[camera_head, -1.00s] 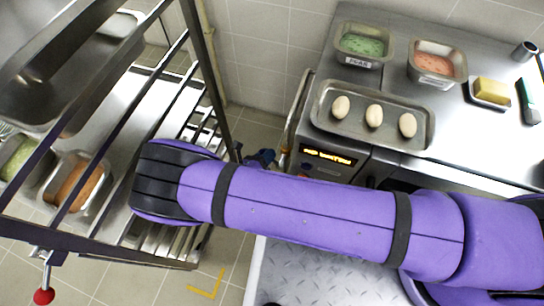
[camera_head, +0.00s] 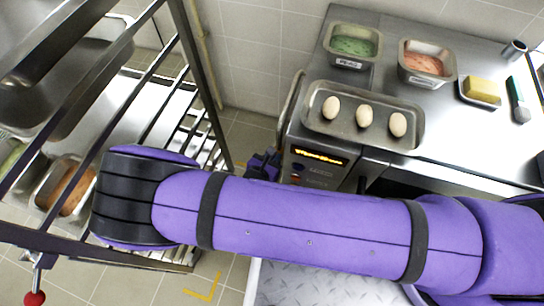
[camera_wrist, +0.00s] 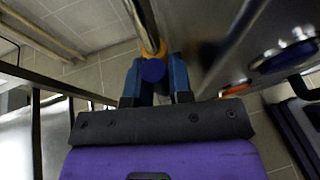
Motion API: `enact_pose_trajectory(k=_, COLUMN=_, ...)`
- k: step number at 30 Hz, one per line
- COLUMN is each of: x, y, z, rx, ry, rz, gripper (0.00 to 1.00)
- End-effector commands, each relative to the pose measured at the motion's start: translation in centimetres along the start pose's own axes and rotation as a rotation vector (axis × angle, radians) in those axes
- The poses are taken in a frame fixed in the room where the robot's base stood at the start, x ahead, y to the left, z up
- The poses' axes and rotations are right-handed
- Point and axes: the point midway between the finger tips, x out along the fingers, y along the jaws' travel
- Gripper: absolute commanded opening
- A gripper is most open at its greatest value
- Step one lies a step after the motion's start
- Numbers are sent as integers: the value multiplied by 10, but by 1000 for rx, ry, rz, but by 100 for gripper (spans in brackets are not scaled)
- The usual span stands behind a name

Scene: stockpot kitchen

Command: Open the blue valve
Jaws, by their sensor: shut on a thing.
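The blue valve (camera_wrist: 153,70) shows in the wrist view as a round blue end between the two fingers of my gripper (camera_wrist: 156,82). A yellow-orange fitting and pipe (camera_wrist: 152,48) lie just behind it. My gripper is shut on the blue valve. In the head view my gripper (camera_head: 264,166) is a small dark blue shape beside the left side of the oven front, partly hidden behind my purple arm. I cannot make out the valve there, nor how far its handle is turned.
A metal rack (camera_head: 180,60) with pans stands close on the left. The steel counter (camera_head: 465,125) carries a tray with eggs (camera_head: 318,128) and food pans. The oven's lit display (camera_head: 319,156) is right of my gripper. Oven knobs (camera_wrist: 285,55) show close by in the wrist view.

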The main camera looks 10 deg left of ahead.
Motion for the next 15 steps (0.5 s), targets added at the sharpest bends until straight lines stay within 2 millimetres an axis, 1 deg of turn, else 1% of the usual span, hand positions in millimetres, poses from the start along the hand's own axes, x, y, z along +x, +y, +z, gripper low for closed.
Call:
enact_pose_trajectory(k=1, x=-1, y=-1, z=-2, rx=6, ry=6, rz=4, gripper=0)
enact_pose_trajectory(k=15, x=0, y=-1, z=-2, rx=34, ry=12, rz=14, gripper=0)
